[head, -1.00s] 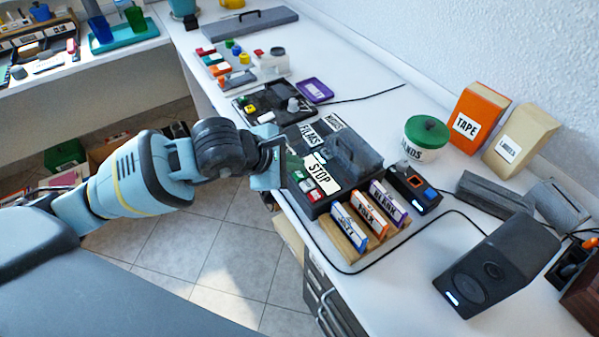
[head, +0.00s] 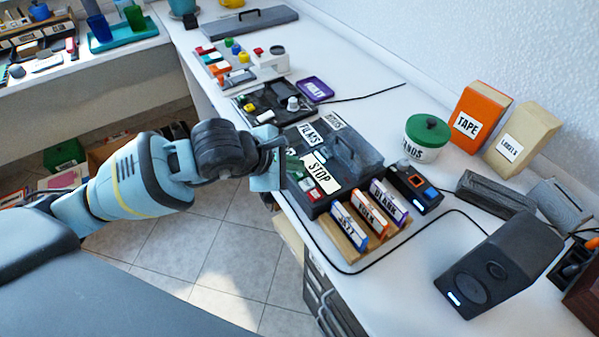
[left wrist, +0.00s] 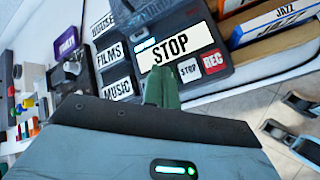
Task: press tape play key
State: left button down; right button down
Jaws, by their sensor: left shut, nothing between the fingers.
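The black tape deck (head: 352,165) stands at the table's near edge, with a white plate reading STOP (head: 320,172) on top. In the left wrist view the STOP plate (left wrist: 166,45) is close, with a red REC key (left wrist: 212,62) and a small white STOP key (left wrist: 188,71) below it. No key marked play can be read; the fingers cover the area left of the small STOP key. My left gripper (head: 288,165) is shut and empty at the deck's near left side. Its green fingers (left wrist: 162,88) reach the key row; contact cannot be told.
A rack of labelled cassettes (head: 368,222) sits right of the deck, and a small black box (head: 413,188) behind it. A black speaker (head: 498,265) stands further right. A black cable loops across the table. A black panel with knobs (head: 272,103) lies beyond the deck.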

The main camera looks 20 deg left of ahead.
aim_at(294, 176)
pick_arm(q)
jog(key=shift+f+b, duration=0.35)
jog(key=shift+f, duration=0.2)
pick_arm(e)
jog(key=shift+s+f, duration=0.15)
jog(key=shift+f, duration=0.25)
pick_arm(q)
jog(key=shift+r, duration=0.1)
dwell(0.5)
jog(key=shift+r+p, duration=0.55)
jog(key=shift+r, duration=0.25)
pick_arm(e)
jog(key=shift+w+r, duration=0.25)
jog(key=shift+r, duration=0.25)
